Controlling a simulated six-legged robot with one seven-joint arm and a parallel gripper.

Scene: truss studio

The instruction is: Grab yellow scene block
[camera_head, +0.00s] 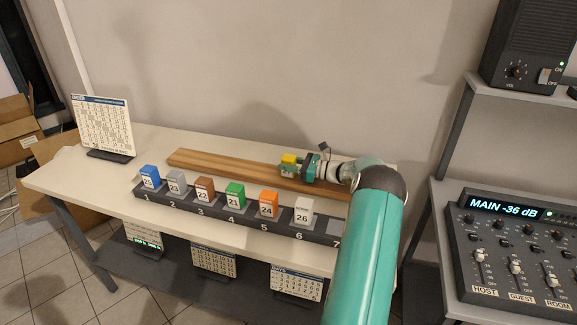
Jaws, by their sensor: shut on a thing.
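The yellow scene block (289,159) is at the end of my gripper (289,164), above or on the right half of the wooden board. My gripper is shut on it, coming in from the right. The block is small and partly covered by the jaws. I cannot tell whether it touches the board. My teal arm hides the right end of the table.
A dark rack (193,208) with numbered places holds blue (150,172), grey (177,178), brown (205,185), green (235,190), orange (269,199) and white (304,207) blocks. The place marked 7 looks empty. Behind it lies a wooden board (220,163). A calendar stand (103,122) stands left; a mixer (515,250) stands right.

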